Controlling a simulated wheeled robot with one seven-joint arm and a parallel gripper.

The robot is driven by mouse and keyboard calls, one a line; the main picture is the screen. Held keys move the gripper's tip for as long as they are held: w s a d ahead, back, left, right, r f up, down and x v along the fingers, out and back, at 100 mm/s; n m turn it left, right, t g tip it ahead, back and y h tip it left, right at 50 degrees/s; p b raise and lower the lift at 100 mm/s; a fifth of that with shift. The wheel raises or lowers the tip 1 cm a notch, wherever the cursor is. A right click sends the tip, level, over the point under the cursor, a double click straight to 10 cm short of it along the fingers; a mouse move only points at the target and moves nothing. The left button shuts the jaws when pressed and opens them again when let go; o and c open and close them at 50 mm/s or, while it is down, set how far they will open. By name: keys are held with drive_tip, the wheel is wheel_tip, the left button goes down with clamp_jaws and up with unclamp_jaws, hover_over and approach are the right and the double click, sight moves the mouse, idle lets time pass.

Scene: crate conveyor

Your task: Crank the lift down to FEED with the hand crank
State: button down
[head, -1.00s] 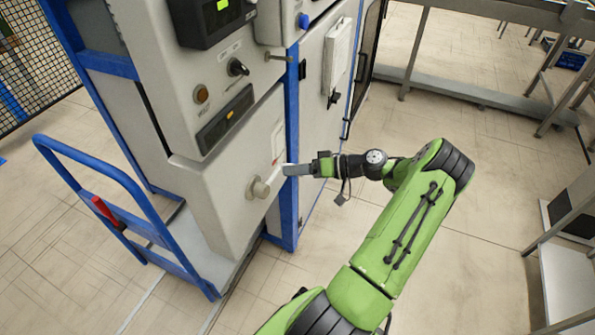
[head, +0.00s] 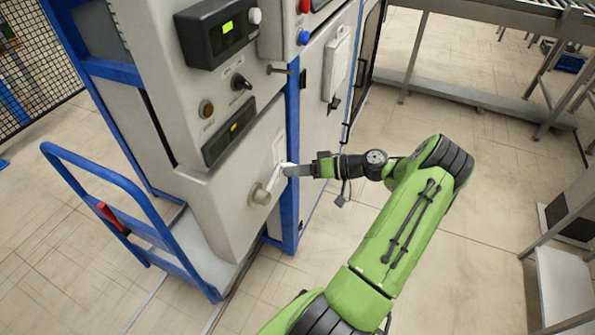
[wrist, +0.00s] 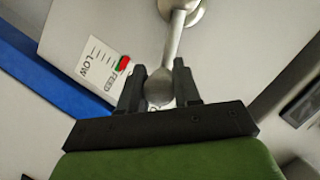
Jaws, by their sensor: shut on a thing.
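The hand crank (head: 261,195) sticks out from the lower grey panel of the machine. Its pale arm runs from the round hub up and right to its handle end. My gripper (head: 296,170) is shut on that handle end. In the wrist view the crank arm (wrist: 175,38) comes down from the hub, and its rounded knob (wrist: 161,87) sits between the two black fingers. A white scale card (wrist: 104,64) shows LOW and FEED labels. A red and green marker (wrist: 123,63) is by FEED; its exact alignment is hard to read. My fingers partly hide the card.
A control box with a lit green display (head: 227,28) and a black selector knob (head: 241,82) sit above the crank. A blue post (head: 292,140) stands just right of it. A blue cart (head: 130,215) stands at left.

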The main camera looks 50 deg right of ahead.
drive_tip(key=shift+r, duration=0.35)
drive_tip(key=c, duration=0.8)
unclamp_jaws()
drive_tip(key=shift+w+d+f, duration=0.1)
drive_tip(key=shift+f, duration=0.05)
drive_tip(key=p+v, duration=0.3)
drive_tip(key=v, duration=1.2)
drive_tip(key=shift+s+d, duration=0.2)
drive_tip(key=shift+s, duration=0.2)
